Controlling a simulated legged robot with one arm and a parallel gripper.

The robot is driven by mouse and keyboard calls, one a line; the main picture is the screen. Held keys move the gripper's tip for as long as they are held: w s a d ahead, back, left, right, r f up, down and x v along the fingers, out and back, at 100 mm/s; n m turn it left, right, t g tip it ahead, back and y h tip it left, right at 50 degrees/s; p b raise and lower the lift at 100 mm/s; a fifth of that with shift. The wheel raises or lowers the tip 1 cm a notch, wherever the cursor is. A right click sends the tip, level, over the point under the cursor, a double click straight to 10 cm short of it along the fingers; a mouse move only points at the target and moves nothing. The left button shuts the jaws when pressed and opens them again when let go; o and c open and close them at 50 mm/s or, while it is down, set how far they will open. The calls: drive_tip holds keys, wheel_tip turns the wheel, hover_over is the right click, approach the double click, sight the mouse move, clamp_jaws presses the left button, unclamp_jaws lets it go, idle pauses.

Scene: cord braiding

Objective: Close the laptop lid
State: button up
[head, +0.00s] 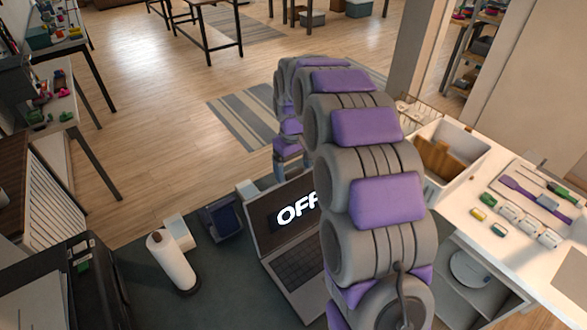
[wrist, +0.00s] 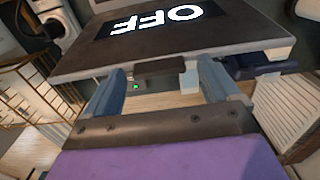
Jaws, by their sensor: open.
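The laptop (head: 292,265) stands open on the dark table, its keyboard showing. Its raised lid (head: 278,215) has a dark screen reading "OFF". My arm hides the right part of the laptop. In the wrist view the lid (wrist: 85,50) spans the top, with "OFF" upside down. My gripper (wrist: 161,68) is open, its two fingers spread and empty, with the tips at the lid's near edge. Whether they touch it I cannot tell. In the head view the end of my arm reaches down behind the lid's top.
A paper roll (head: 171,262), a white block (head: 179,232) and a dark blue box (head: 219,219) stand left of the laptop. A black case (head: 68,290) is at the far left. A white counter (head: 470,225) with tools and a bin (head: 447,155) lies right.

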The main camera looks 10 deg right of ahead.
drive_tip(key=shift+f, duration=0.1)
drive_tip(key=shift+c, duration=0.3)
drive_tip(key=c, duration=1.5)
drive_tip(key=shift+o, duration=0.2)
drive_tip(key=shift+s, duration=0.1)
